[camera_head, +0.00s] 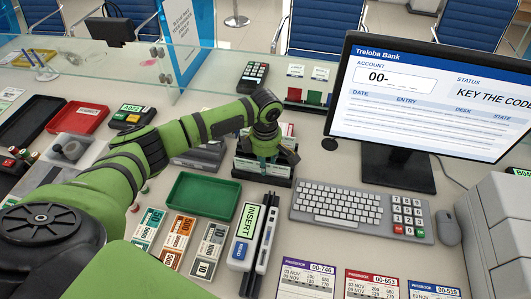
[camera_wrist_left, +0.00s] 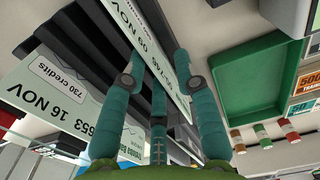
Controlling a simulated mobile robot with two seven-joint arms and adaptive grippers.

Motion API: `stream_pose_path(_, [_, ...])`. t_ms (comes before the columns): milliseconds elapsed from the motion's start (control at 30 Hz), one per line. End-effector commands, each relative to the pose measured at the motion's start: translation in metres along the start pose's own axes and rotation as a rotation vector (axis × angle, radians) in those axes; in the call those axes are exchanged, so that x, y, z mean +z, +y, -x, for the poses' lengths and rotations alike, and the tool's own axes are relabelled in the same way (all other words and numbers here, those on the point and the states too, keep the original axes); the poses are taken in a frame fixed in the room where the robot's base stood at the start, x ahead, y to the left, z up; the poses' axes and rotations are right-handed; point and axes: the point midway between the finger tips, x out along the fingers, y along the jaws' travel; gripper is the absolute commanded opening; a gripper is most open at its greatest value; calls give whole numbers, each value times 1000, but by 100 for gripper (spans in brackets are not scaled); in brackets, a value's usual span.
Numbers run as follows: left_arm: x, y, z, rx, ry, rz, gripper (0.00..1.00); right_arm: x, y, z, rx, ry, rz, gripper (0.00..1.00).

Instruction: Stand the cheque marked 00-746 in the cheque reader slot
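The cheque marked 00-746 (camera_wrist_left: 151,52) stands tilted among other cheques in the black rack (camera_wrist_left: 92,30). My left gripper (camera_head: 268,152) is down over that rack (camera_head: 262,181) in the head view. In the left wrist view its teal fingers (camera_wrist_left: 160,62) lie on either side of the cheque, with a gap between the tips; I see no clear grip. The cheque reader (camera_head: 246,236), with an INSERT label and a long dark slot, stands in front of the rack, and the slot looks empty. My right gripper is in neither view.
A green tray (camera_head: 203,194) lies left of the reader; it also shows in the left wrist view (camera_wrist_left: 256,92). A keyboard (camera_head: 337,205) and monitor (camera_head: 398,168) stand at the right. Several passbooks (camera_head: 309,280) lie at the front. Another cheque, marked 653 (camera_wrist_left: 62,98), leans in the rack.

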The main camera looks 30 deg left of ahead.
Motion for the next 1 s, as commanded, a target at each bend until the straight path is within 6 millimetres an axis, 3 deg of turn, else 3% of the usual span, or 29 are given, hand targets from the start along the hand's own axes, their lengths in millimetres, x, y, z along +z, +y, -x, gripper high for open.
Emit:
stream_pose_path(133, [0, 0, -7, 0, 1, 0, 30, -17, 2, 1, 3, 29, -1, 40])
stream_pose_path(367, [0, 0, -8, 1, 0, -1, 30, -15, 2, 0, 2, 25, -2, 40])
stream_pose_path(433, [0, 0, -8, 1, 0, -1, 6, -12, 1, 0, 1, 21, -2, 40])
stream_pose_path(467, [0, 0, -8, 1, 0, -1, 0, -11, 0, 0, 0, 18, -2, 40])
stream_pose_path(1000, [0, 0, -4, -1, 0, -1, 0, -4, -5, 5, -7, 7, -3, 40])
